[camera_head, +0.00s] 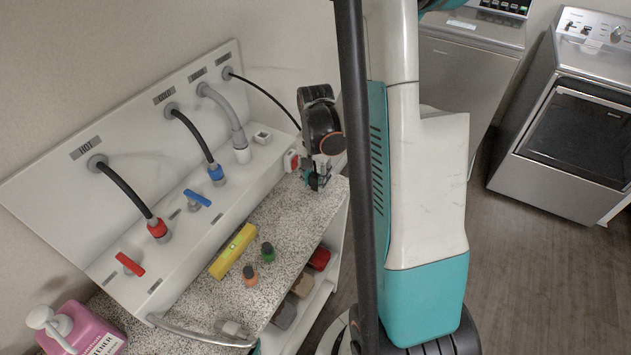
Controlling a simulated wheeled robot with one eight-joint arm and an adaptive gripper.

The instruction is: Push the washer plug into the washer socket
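My gripper (318,182) points down at the far right end of the grey-white ledge, just above the speckled counter. Its fingers are small and partly hidden, so I cannot tell whether they are open or shut on something. A black cord (268,96) runs from the rightmost hole in the back panel down behind my wrist; its plug end is hidden or not distinguishable. A small red-and-white piece (291,160) sits at the ledge front, left of my gripper; I cannot tell whether it is plug or socket. A white outlet-like box (262,136) sits on top of the ledge.
Hoses with red (158,229), blue (216,174) and white ends stand along the ledge. My column blocks the middle; washers stand behind on the right.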

